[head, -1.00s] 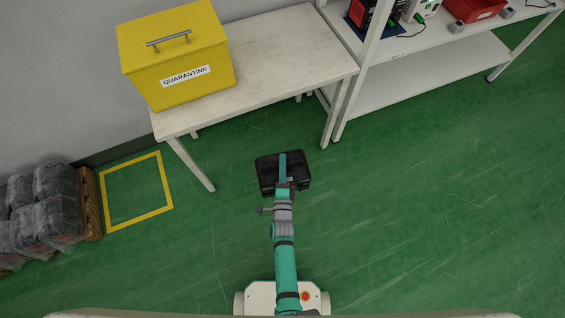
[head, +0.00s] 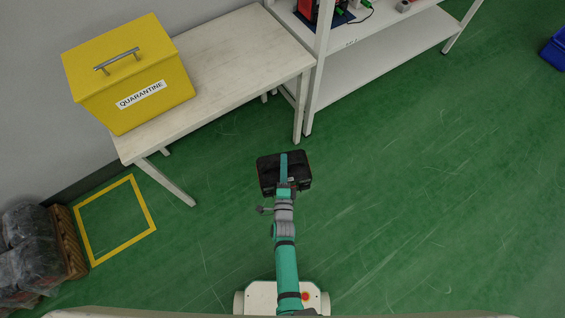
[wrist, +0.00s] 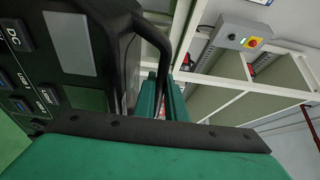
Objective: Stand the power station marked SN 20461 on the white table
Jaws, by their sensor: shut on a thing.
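My gripper (head: 284,172) is shut on the handle of a black power station (head: 299,177), held in front of my base. In the wrist view the power station (wrist: 95,50) fills the left side, with a DC label, USB ports and a grey panel. Its handle (wrist: 158,45) runs between the green fingers of my gripper (wrist: 163,95). No serial number is readable. The white table (head: 215,85) stands at the upper left of the power station in the head view. The power station is apart from the table.
A yellow quarantine box (head: 135,75) takes up the left end of the table; its right part is bare. A white shelf (head: 375,62) adjoins on the right. A yellow floor square (head: 115,220) and a pallet with wrapped goods (head: 30,250) are at left.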

